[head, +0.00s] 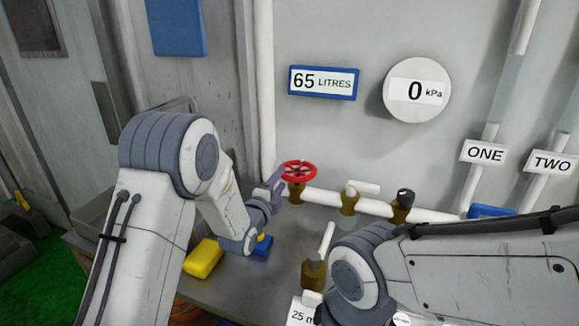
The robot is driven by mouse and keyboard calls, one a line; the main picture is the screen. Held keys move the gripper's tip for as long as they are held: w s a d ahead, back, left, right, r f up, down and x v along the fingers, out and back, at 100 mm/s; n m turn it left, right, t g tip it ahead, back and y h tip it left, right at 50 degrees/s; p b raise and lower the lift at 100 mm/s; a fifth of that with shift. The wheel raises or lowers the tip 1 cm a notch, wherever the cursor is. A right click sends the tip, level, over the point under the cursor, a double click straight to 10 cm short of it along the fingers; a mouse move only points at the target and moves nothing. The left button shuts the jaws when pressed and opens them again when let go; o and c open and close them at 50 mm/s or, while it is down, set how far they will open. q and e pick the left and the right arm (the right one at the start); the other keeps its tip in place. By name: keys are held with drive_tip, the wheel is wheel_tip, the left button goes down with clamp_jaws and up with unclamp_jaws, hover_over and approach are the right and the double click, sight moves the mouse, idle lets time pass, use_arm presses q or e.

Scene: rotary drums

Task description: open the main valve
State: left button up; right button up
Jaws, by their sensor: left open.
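The red handwheel valve (298,171) sits on a brass body at the left end of the white horizontal pipe (325,197). No label on it can be read. My left gripper (280,184) is at the wheel's lower left side, close to it; the frame does not settle whether it touches. Its jaws are open and nothing shows held. My right arm comes in from the right, and its gripper is out of sight.
Two brass valves with white (362,187) and black (404,197) tops sit farther right on the pipe. Another lever valve (314,273) stands in front. A yellow block (203,258) and a blue item (262,246) lie below my left wrist. The gauge (417,91) reads 0 kPa; the display (323,82) reads 65 litres.

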sight(290, 164)
use_arm(q)
drive_tip(key=p+x, duration=0.2)
drive_tip(key=x, duration=0.6)
drive_tip(key=shift+w+d+f, duration=0.1)
drive_tip(key=shift+w, duration=0.2)
clamp_jaws()
